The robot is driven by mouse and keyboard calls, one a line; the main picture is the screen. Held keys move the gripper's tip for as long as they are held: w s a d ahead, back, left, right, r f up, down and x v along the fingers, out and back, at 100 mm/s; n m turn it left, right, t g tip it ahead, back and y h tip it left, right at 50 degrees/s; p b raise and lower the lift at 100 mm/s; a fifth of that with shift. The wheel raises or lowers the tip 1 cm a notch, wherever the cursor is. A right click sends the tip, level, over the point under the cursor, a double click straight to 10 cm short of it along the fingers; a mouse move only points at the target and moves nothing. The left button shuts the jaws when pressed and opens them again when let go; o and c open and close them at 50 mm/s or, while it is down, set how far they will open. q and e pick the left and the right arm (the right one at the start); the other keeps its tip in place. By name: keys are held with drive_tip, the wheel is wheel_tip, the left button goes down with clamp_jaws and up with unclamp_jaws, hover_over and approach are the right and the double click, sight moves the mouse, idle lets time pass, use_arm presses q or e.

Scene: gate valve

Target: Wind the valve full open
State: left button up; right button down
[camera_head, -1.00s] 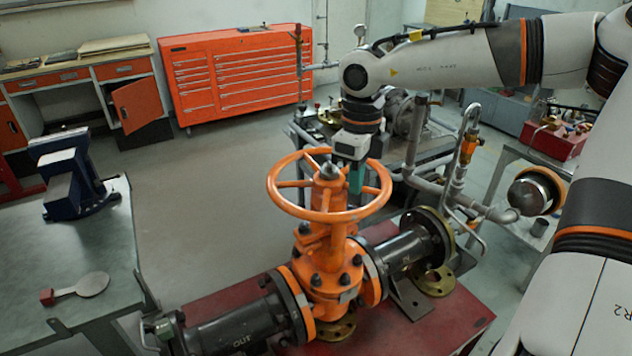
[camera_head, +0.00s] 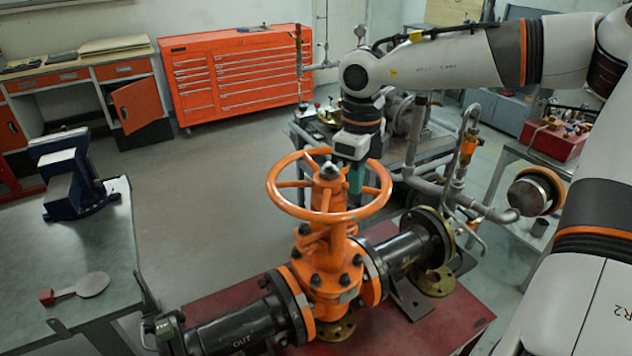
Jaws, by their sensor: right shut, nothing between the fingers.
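The orange gate valve (camera_head: 328,268) stands upright between dark flanged pipes on a red bench. Its orange handwheel (camera_head: 343,216) lies level on top, with a dark nut at the hub. My right gripper (camera_head: 355,188) points down at the right part of the wheel, its green fingers reaching to the wheel opening between hub and rim. The fingers are shut with nothing between them. Their tips are partly hidden by the wheel, and I cannot tell whether they touch a spoke. My left gripper is out of view.
The red bench top (camera_head: 225,295) carries the pipes. A grey workbench (camera_head: 85,250) with a blue vise (camera_head: 72,178) stands at left. Behind the valve is a cart with grey piping (camera_head: 440,183). A red tool cabinet (camera_head: 235,75) stands at the back. Open floor lies left of the valve.

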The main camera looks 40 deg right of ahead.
drive_tip(key=shift+f, duration=0.1)
idle(0.3)
wheel_tip(320, 180, down, 5)
drive_tip(key=b, duration=0.5)
drive_tip(key=shift+f, duration=0.2)
idle(0.3)
drive_tip(key=w+d, duration=0.5)
drive_tip(key=w+d+p, duration=0.1)
drive_tip(key=w+d, duration=0.4)
drive_tip(key=shift+w, duration=0.3)
drive_tip(key=shift+w+a, duration=0.15)
drive_tip(key=shift+w, duration=0.35)
